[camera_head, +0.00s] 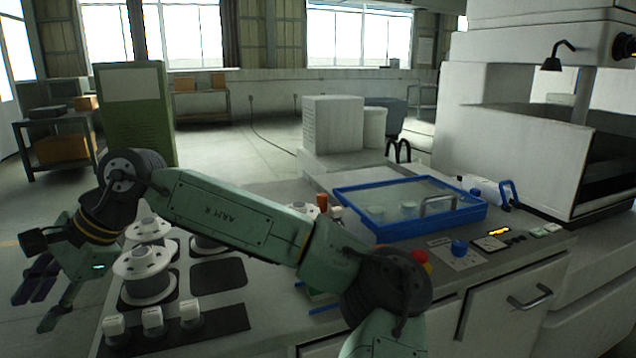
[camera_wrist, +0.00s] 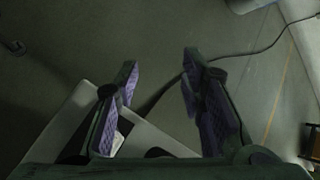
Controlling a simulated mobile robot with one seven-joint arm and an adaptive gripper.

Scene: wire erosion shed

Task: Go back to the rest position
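My gripper (camera_head: 36,302) hangs past the left end of the workbench (camera_head: 275,342), at the left of the head view. In the wrist view my gripper (camera_wrist: 160,92) is open, with its two purple-padded fingers well apart and nothing between them. Under the fingers are dark floor and a pale edge or frame that I cannot name. My arm reaches across the bench from the lower right, its forearm passing over the bench top and hiding part of it.
White spools (camera_head: 148,272) stand on dark mats at the bench's left, with small white blocks (camera_head: 152,320) in front. A blue-rimmed tray (camera_head: 465,217) lies mid-bench beside a red button (camera_head: 420,256). A large white machine (camera_head: 490,145) stands right. A green cabinet (camera_head: 135,120) stands behind.

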